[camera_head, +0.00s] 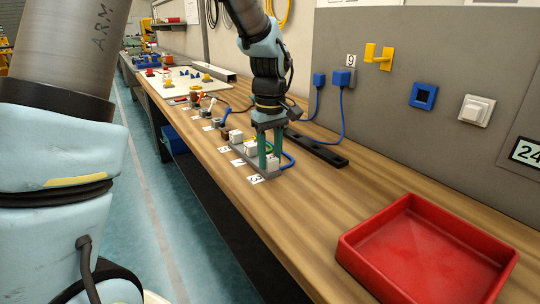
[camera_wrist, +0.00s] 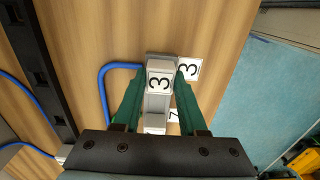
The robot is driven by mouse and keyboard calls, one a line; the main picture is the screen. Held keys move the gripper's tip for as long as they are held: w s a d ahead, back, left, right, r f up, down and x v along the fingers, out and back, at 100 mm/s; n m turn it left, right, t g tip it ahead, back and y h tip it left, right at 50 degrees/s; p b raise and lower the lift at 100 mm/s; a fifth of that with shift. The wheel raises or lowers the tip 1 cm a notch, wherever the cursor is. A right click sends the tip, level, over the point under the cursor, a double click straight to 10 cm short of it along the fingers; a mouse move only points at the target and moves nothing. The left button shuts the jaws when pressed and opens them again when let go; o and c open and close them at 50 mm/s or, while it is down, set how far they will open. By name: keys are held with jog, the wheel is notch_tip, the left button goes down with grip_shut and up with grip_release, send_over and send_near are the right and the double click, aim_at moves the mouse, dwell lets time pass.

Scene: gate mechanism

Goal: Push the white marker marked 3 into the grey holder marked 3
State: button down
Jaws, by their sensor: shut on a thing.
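The white marker marked 3 (camera_wrist: 159,82) is a small white block, its number facing up in the wrist view. The green fingers of my gripper (camera_wrist: 160,88) are shut on its two sides. In the head view my gripper (camera_head: 270,155) points down at the near end of the grey holder strip (camera_head: 243,158), with the marker largely hidden between the fingers. The holder (camera_wrist: 156,107) shows under and beside the marker in the wrist view. A white card marked 3 (camera_wrist: 190,69) lies beside that end of the holder. I cannot tell how deep the marker sits.
Other white blocks (camera_head: 236,136) stand further along the strip. A blue cable (camera_wrist: 104,85) curves beside the holder. A black rail (camera_head: 315,148) lies behind, towards the grey wall panel. A red tray (camera_head: 430,250) stands at the right. The wooden bench between is clear.

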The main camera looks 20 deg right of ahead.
jog(key=shift+f, duration=0.1)
jog(key=shift+c, duration=1.8)
grip_release()
notch_tip(320, 180, up, 11)
jog(key=w+a+f+m+p, duration=0.1)
jog(key=a+f, duration=0.1)
jog(key=a, duration=0.7)
jog(key=w+a+f+p, duration=0.1)
jog(key=a+f+p, duration=0.1)
jog(key=a, duration=0.6)
jog(key=s+a+f+m+p, duration=0.1)
jog(key=s+a, duration=0.2)
jog(key=a, duration=0.3)
jog(key=s+a+f+m+t+p, duration=0.1)
jog(key=s+a+f, duration=0.1)
jog(key=a, duration=0.5)
jog(key=shift+s+f+t, duration=0.2)
jog(key=shift+s+t, duration=0.1)
jog(key=shift+s, duration=0.2)
